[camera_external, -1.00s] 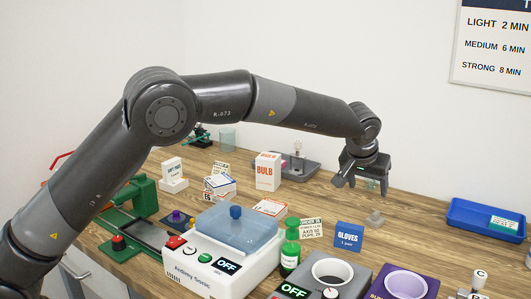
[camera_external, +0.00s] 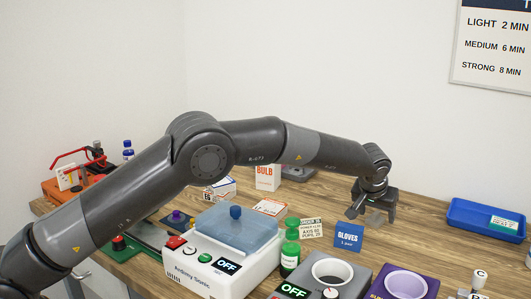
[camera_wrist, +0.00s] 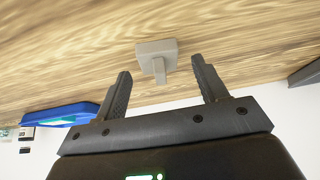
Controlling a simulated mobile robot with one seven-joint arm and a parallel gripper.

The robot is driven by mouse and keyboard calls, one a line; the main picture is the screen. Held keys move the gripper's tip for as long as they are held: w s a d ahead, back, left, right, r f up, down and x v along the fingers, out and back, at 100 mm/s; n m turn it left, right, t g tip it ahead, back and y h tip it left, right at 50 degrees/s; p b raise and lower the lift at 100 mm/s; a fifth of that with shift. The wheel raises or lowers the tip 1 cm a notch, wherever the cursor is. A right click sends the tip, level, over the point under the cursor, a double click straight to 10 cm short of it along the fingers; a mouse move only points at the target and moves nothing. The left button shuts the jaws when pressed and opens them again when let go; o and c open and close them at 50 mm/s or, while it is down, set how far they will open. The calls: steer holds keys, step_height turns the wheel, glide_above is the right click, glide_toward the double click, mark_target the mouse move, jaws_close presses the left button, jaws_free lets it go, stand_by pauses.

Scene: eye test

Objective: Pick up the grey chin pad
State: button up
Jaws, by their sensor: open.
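The grey chin pad (camera_wrist: 155,47) is a small pale grey block with a short narrow stem, on the wooden table in the wrist view. It lies just beyond my fingertips, roughly centred between them. In the external view it is a small grey shape (camera_external: 376,219), partly hidden by my gripper (camera_external: 371,211). In the wrist view my gripper (camera_wrist: 160,66) is open, with nothing between its two dark fingers. The fingers look apart from the pad. The exact height gap is hard to tell.
A blue tray (camera_external: 470,225) stands to the right. A white ultrasonic cleaner (camera_external: 230,270) is further left. The table around the pad is mostly clear.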

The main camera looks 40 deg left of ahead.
steer(key=shift+w+f, duration=0.2)
steer(key=shift+f, duration=0.15)
steer(key=c, duration=1.1)
